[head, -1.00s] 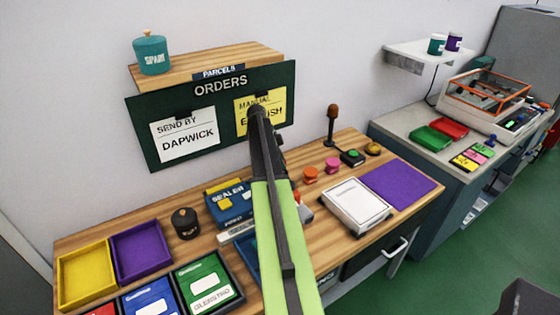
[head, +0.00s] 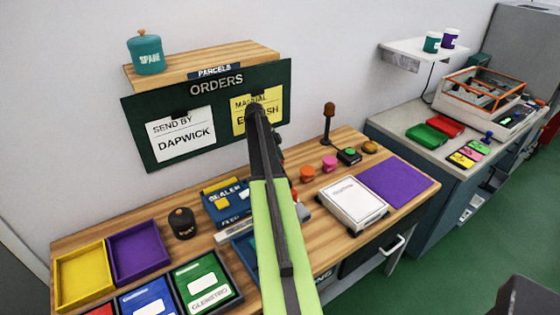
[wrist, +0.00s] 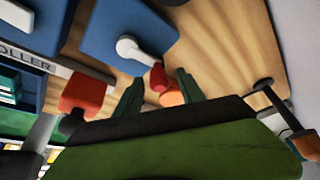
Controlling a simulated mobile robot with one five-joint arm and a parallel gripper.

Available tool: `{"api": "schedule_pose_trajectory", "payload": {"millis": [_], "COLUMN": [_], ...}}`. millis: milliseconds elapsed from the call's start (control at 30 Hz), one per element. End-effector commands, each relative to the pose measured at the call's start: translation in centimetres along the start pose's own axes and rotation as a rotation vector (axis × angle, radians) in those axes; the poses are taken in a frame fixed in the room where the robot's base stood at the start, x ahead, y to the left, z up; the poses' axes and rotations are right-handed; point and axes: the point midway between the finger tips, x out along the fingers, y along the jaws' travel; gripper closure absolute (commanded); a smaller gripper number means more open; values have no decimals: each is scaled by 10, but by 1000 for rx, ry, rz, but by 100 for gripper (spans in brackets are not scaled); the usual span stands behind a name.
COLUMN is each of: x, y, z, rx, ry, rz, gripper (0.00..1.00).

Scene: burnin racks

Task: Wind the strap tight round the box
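In the wrist view a blue plate (wrist: 110,30) carries a white crank arm (wrist: 138,52) with a red knob (wrist: 158,77) at its end. My gripper (wrist: 159,80) has its two dark green fingers apart, one on each side of the red knob. I cannot tell whether either finger touches it. In the head view my own arm hides the gripper and most of this device; a small red and white part (head: 298,205) shows just right of the arm. I cannot make out a strap or a box for certain.
An orange button (head: 307,174), a pink button (head: 329,163) and a white flat device (head: 352,203) stand right of my arm. A blue sealer (head: 226,203) is at left. A red block (wrist: 82,92) shows in the wrist view. The purple mat (head: 395,182) is clear.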

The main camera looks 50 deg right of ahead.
Motion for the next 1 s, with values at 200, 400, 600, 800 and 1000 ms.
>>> {"api": "schedule_pose_trajectory", "payload": {"millis": [200,400,600,800,1000], "x": [0,-13,-50,-100,-149], "y": [0,0,0,0,0], "z": [1,0,-3,-4,-4], "rx": [-1,-2,-2,-2,-2], "ry": [-1,-1,-1,-1,-1], "rz": [0,0,0,1,0], "gripper": [54,54,54,54,54]}}
